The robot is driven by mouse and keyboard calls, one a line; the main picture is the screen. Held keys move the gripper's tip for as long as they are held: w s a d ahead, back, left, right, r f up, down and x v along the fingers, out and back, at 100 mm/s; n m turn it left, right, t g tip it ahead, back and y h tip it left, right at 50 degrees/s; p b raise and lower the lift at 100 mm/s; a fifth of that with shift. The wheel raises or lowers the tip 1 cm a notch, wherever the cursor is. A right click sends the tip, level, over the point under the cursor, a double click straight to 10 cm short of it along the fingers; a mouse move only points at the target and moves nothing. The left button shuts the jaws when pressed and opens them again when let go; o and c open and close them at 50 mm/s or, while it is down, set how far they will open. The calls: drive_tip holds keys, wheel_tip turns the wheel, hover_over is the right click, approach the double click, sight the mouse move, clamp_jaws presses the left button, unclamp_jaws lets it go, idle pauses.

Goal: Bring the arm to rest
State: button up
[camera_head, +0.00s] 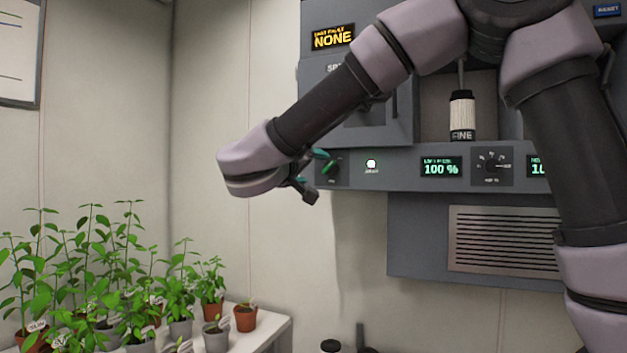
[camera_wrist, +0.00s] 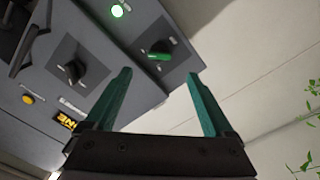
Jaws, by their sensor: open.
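My gripper (camera_head: 311,167) is in front of the grey control panel (camera_head: 400,185), at the panel's left end in the head view. In the wrist view its two teal fingers (camera_wrist: 158,76) stand wide apart with nothing between them. A dark knob with a green bar (camera_wrist: 159,56) lies beyond the fingertips; it also shows in the head view (camera_head: 329,168), close to the fingers. I cannot tell whether a finger touches it. My arm is bent and reaches left across the panel.
A lit button (camera_head: 371,164), a "100 %" display (camera_head: 441,167) and a dial (camera_head: 491,164) line the panel. A bottle marked "FINE" (camera_head: 461,116) stands in a recess above. Several potted plants crowd a white table (camera_head: 268,332) at lower left. A vent (camera_head: 503,240) is below the panel.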

drive_tip(key=s+d+f+m+g+h, duration=0.1)
drive_tip(key=s+d+f+m+g, duration=0.3)
drive_tip(key=d, duration=0.8)
drive_tip(key=w+d+f+n+g+h, duration=0.15)
drive_tip(key=d+g, duration=0.35)
drive_tip(key=d, duration=0.7)
drive_tip(key=s+d+f+m+y, duration=0.2)
drive_tip(key=s+d+m+y, duration=0.1)
drive_tip(key=s+y, duration=0.2)
drive_tip(key=s+d+f+m+g+y, duration=0.1)
drive_tip(key=s+d+f+m+y, duration=0.2)
drive_tip(key=s, duration=0.6)
drive_tip(key=shift+s+d+f+y, duration=0.15)
drive_tip(key=shift+d+f+y, duration=0.1)
drive_tip(key=shift+y, duration=1.1)
drive_tip(key=shift+m, duration=0.25)
